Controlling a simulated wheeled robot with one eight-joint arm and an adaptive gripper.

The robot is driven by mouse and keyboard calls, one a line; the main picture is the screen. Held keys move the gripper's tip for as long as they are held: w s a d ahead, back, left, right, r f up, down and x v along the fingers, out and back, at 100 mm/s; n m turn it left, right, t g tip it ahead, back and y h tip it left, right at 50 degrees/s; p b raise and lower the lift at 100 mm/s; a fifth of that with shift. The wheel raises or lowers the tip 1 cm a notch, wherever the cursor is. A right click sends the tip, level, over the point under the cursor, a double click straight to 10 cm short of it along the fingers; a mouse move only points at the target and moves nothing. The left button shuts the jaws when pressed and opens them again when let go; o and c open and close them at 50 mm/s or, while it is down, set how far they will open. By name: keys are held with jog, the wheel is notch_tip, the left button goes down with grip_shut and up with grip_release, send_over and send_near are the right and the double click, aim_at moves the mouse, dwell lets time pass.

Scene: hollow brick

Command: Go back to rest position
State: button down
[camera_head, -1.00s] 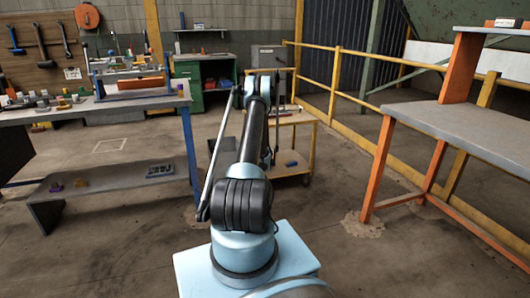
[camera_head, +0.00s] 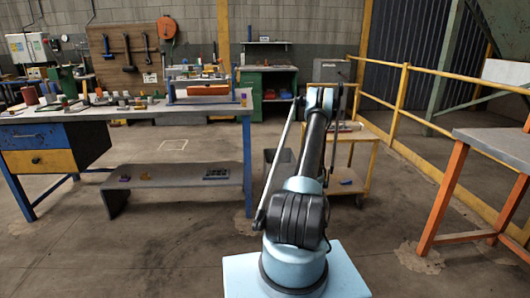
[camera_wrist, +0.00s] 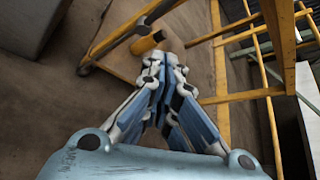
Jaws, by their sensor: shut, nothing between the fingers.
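My gripper (camera_wrist: 163,62) shows in the wrist view with its two blue-grey fingers together at the tips. Nothing is between them. It points down over the concrete floor beside a yellow frame. In the head view my arm reaches up and away from its light blue base, and the fingers are not visible there.
A yellow cart (camera_head: 362,140) stands just beyond my arm. A workbench (camera_head: 150,112) with tools is at left, a green cabinet (camera_head: 267,92) behind. An orange-legged table (camera_head: 452,195) and yellow railing (camera_head: 402,105) are at right. Floor (camera_head: 160,240) at front left is clear.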

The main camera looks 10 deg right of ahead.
jog(key=a+r+n+y, duration=0.1)
jog(key=a+r+n, duration=0.4)
jog(key=r, duration=0.5)
jog(key=s+a+r+n+g+y, duration=0.2)
jog(key=s+a+r+n, duration=0.3)
jog(key=s+a+r, duration=0.45)
jog(key=s+a+r+n+g+y, duration=0.1)
jog(key=s+a+r+n+g, duration=0.1)
jog(key=s+a+r+n, duration=0.7)
jog(key=s+a+r+n+g+y, duration=0.1)
jog(key=s+a+r+n+g, duration=0.15)
jog(key=s+a+n, duration=0.85)
jog(key=s+a+r+m+g+y, duration=0.1)
jog(key=s+a+r+m, duration=0.3)
jog(key=s, duration=1.5)
jog(key=s+a+f+n+g, duration=0.1)
jog(key=s+f+n, duration=0.2)
jog(key=s, duration=0.3)
jog(key=s+a+f+n, duration=0.2)
jog(key=s+f+n, duration=0.1)
jog(key=s, duration=0.3)
jog(key=shift+s+a+f+n+g, duration=0.25)
jog(key=shift+s+n+g, duration=0.1)
jog(key=shift+n, duration=0.25)
